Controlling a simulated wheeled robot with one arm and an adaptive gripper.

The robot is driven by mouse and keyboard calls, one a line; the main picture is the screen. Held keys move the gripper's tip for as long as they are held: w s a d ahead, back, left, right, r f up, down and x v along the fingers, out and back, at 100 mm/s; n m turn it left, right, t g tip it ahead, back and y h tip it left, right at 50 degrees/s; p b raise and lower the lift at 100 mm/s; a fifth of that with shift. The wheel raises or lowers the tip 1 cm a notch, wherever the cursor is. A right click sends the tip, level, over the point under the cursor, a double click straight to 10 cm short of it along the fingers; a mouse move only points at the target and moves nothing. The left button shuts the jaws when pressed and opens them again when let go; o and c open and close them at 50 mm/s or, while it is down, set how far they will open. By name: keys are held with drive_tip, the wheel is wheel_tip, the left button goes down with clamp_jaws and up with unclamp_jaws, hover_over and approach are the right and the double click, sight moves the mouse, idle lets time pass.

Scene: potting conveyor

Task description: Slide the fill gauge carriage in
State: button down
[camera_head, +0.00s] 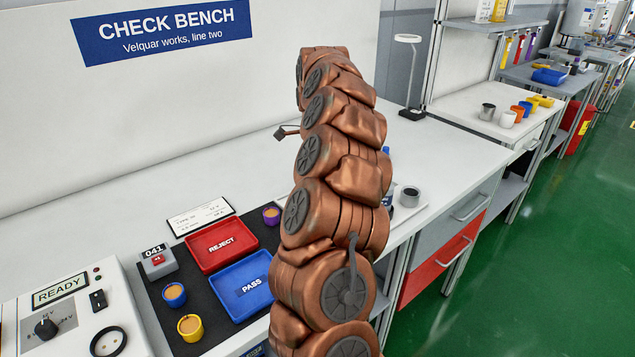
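I cannot make out the fill gauge carriage for certain; my copper-coloured arm covers the middle of the bench. Just right of my arm, a grey cup (409,197) stands on or beside a pale flat piece, mostly hidden. I cannot tell whether this belongs to the gauge. A small blue part (386,150) shows above it at the arm's edge. A small dark part (287,132) juts out left of my upper arm and may be a fingertip of my gripper. The rest of the gripper is hidden behind the arm, so its opening does not show.
A dark mat holds a red REJECT tray (240,247), a blue PASS tray (267,283), a counter (157,262) and small filled pots (190,327). A control box (70,312) reads READY. A lamp (412,75) stands at the back.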

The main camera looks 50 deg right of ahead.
drive_tip(key=shift+d+r, duration=0.1)
drive_tip(key=shift+d, duration=0.3)
drive_tip(key=c, duration=1.2)
unclamp_jaws()
drive_tip(key=shift+s+d, duration=0.1)
drive_tip(key=shift+o, duration=0.8)
drive_tip(key=shift+r, duration=3.6)
